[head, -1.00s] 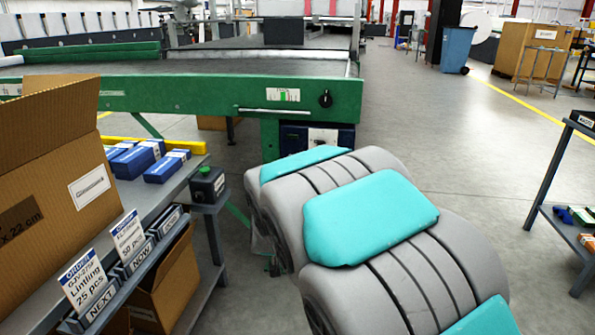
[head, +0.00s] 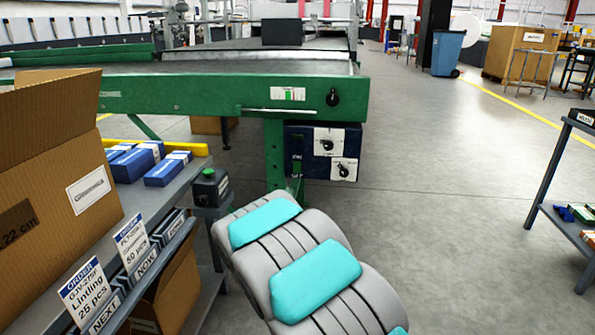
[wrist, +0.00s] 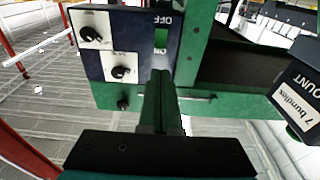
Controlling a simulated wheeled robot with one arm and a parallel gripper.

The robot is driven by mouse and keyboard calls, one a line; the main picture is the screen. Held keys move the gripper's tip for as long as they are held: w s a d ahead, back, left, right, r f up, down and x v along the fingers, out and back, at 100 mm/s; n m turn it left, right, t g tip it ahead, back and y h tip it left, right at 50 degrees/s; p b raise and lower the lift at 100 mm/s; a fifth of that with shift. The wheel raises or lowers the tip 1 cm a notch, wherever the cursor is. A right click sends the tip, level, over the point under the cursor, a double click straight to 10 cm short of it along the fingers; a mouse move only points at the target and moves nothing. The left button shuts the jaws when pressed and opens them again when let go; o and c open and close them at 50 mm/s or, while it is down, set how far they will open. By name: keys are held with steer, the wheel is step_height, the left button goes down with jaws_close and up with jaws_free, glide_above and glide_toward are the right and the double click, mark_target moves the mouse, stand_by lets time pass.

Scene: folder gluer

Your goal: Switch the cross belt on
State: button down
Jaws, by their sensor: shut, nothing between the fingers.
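The cross belt is the long green-framed machine (head: 200,92) across the head view. A dark blue control box (head: 312,134) hangs under its right end. The box carries two black rotary knobs on white plates and a green switch (head: 297,167) on its left. In the wrist view the box (wrist: 135,18) fills the upper left, with the green switch (wrist: 161,40) beside an "OFF" label. My gripper (wrist: 161,74) is shut and empty, its tips just below the switch in the picture. I cannot tell whether they touch it. In the head view my arm hides the gripper.
A black knob (head: 332,98) sits on the green beam above the box. A shelf with a carton (head: 60,160), blue packs (head: 165,170) and a small black box with a green button (head: 208,187) stands left. The floor on the right is clear up to another shelf.

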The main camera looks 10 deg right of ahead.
mark_target(297, 164)
steer(key=shift+w, duration=0.1)
steer(key=x, duration=1.3)
steer(key=shift+w+d, duration=0.15)
steer(key=shift+w, duration=0.2)
steer(key=shift+w+d+r+p, duration=0.1)
steer(key=shift+w+r+p, duration=0.1)
steer(key=shift+r+p, duration=0.4)
steer(key=shift+f, duration=0.45)
steer(key=shift+s+b, duration=0.25)
steer(key=shift+b, duration=0.05)
steer(key=r+v, duration=0.3)
steer(key=v, duration=1)
steer(key=shift+s, duration=0.25)
steer(key=shift+r, duration=0.15)
